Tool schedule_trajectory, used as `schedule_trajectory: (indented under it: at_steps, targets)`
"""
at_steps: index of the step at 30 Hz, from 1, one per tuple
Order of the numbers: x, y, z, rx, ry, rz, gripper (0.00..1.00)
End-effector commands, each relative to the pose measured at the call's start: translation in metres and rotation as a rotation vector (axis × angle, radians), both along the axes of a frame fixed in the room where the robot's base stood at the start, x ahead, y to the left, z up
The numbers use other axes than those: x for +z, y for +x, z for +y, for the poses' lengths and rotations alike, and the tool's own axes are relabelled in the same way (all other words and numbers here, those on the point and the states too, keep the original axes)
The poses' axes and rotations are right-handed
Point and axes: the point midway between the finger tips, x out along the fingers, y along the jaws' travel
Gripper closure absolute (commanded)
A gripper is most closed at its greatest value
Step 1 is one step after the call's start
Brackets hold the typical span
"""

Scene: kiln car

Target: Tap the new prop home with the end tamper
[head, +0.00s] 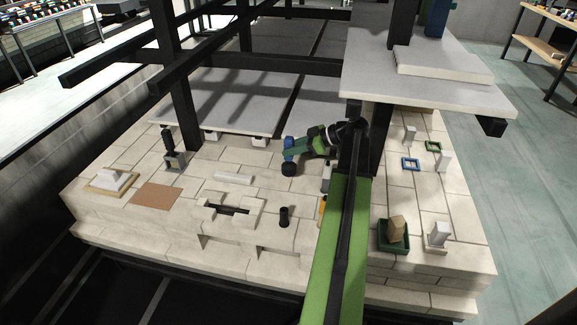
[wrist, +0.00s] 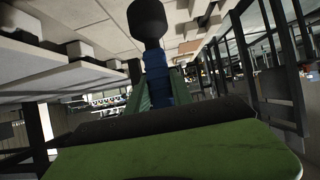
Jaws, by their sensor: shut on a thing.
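My gripper (head: 304,146) is shut on the end tamper, whose blue handle (head: 288,149) and black rounded head (head: 289,168) show in the head view. The head hangs over the brick deck, apart from the pale pieces around it. In the wrist view, the green fingers of my gripper (wrist: 150,92) clasp the blue handle (wrist: 157,78), and the black head (wrist: 147,20) sticks out past them. A pale upright piece (head: 326,178) stands right of the tamper head, partly hidden by my arm; I cannot tell whether it is the new prop.
Grey kiln shelves (head: 225,98) lie behind on short white blocks. A raised slab (head: 430,75) and black posts (head: 176,95) crowd the space. A white bar (head: 233,177), black cylinder (head: 284,216), green tray (head: 394,249) and white props (head: 439,234) occupy the deck.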

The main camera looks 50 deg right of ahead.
Motion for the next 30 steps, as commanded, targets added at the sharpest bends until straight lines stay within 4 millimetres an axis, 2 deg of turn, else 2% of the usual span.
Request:
schedule_trajectory:
  at_steps: [1,16,30]
  targets:
    - [0.007,0.000,0.000,0.000,0.001,-0.001,1.00]
    - [0.035,0.000,0.000,0.000,0.001,-0.001,1.00]
    - [0.035,0.000,0.001,0.001,0.001,-0.001,1.00]
